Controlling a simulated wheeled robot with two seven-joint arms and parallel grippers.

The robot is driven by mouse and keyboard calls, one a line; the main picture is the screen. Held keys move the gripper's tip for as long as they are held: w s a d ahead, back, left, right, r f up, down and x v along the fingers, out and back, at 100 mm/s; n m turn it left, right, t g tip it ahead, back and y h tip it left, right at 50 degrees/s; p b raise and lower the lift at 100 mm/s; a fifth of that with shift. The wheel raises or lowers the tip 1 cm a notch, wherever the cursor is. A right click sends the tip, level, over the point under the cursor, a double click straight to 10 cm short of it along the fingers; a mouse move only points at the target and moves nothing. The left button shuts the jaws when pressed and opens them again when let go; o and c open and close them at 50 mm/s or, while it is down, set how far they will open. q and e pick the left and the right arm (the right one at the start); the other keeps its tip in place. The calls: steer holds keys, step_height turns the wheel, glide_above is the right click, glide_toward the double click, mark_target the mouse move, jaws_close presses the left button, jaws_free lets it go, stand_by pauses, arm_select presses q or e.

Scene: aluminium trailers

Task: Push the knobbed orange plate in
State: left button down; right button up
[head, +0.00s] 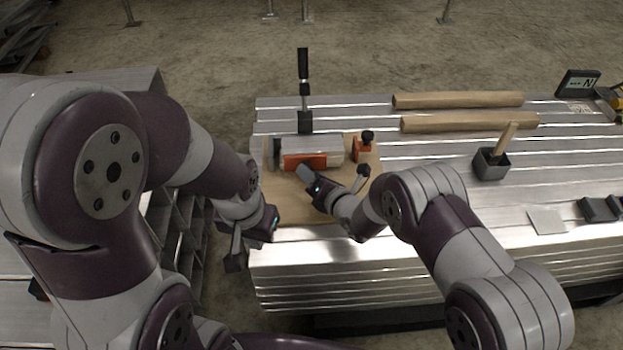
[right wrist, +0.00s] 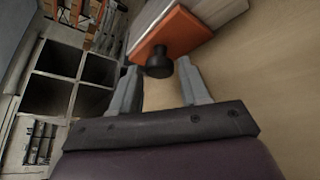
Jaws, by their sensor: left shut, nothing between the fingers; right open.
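An orange plate (head: 305,161) stands against the front of a silver block (head: 325,146) on a wooden board. In the right wrist view the orange plate (right wrist: 174,32) has a black knob (right wrist: 158,63). My right gripper (head: 306,173) is open close in front of the plate. Its fingers (right wrist: 156,88) point at the knob, one toward each side; I cannot tell if they touch it. In the head view my gripper hides the knob. My left gripper (head: 235,258) is shut and empty, left of the stack's near edge.
A second orange piece (head: 362,152) with a black knob stands right of the block. A black-handled clamp (head: 304,90) rises behind it.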

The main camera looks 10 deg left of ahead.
steer(key=shift+w+a, duration=0.2)
jaws_close()
steer(key=shift+w, duration=0.15)
jaws_free()
steer(key=p+v, duration=0.4)
steer(key=v, duration=0.8)
steer(key=shift+s+d, duration=0.25)
